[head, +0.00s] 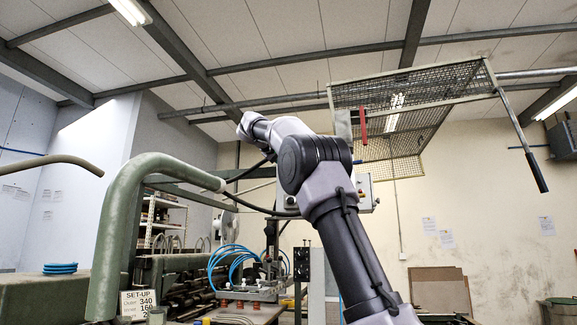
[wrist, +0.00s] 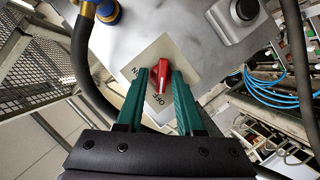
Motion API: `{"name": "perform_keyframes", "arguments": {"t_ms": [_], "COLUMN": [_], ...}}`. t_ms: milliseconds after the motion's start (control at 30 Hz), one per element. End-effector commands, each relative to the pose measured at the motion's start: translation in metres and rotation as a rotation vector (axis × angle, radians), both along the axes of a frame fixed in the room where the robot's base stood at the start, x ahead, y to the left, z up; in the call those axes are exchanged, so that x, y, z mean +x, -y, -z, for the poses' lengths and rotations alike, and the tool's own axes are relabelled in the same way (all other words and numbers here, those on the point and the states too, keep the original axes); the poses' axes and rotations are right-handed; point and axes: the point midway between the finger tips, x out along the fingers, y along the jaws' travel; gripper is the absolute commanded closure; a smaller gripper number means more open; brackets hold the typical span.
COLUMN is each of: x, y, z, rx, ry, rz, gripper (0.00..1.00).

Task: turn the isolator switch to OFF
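The isolator switch has a red handle (wrist: 164,76) on a pale square label plate (wrist: 152,62). The plate is fixed to a grey metal box face (wrist: 165,25). Black lettering on the plate includes OFF, between my fingers below the handle, and what looks like ON to the left. My gripper (wrist: 160,76) has green fingers on either side of the handle. They look apart, with the handle between them; whether either touches it I cannot tell. In the head view a grey box (head: 366,192) shows partly behind my arm, and the handle and my gripper's fingers are hidden.
A dark round knob (wrist: 245,9) sits on the box, right of the switch. A black cable (wrist: 82,70) with a brass-and-blue fitting runs on the left. A mesh guard (head: 410,95) hangs above right. A green pipe (head: 120,220) and machinery with blue hoses stand left.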

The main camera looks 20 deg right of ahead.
Motion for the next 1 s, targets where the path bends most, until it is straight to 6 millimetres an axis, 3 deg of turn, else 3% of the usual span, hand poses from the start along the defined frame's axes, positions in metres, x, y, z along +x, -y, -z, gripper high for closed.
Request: {"name": "perform_keyframes", "arguments": {"t_ms": [233,700,1000], "x": [-0.002,-0.057,-0.068], "y": [-0.007,-0.07,-0.081], "z": [0.0,-0.025,-0.029], "rx": [0.0,0.0,0.0], "ry": [-0.004,0.001,0.001], "rz": [-0.004,-0.003,0.001], "gripper": [0.55,0.55,0.55]}}
